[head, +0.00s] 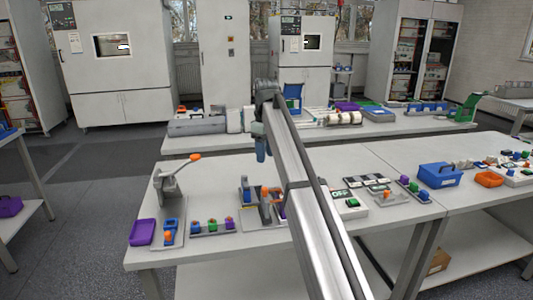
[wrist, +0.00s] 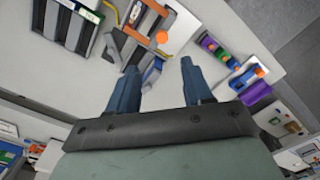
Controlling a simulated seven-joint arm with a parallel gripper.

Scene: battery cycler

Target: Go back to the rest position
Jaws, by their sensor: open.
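My gripper (wrist: 160,85) is open in the wrist view, with two blue fingers spread apart and nothing held between them. In the head view my gripper (head: 261,150) hangs at the end of my arm above the back part of the near table (head: 215,172). It appears clear of the tabletop. A fixture with orange and blue parts (head: 247,190) stands below and in front of it, partly hidden by my arm.
A lever device with an orange knob (head: 170,188), a purple tray (head: 142,232) and a rail of coloured pieces (head: 212,227) stand left. A device with a green button (head: 351,203) and a blue box (head: 439,176) stand right. The back-left tabletop is clear.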

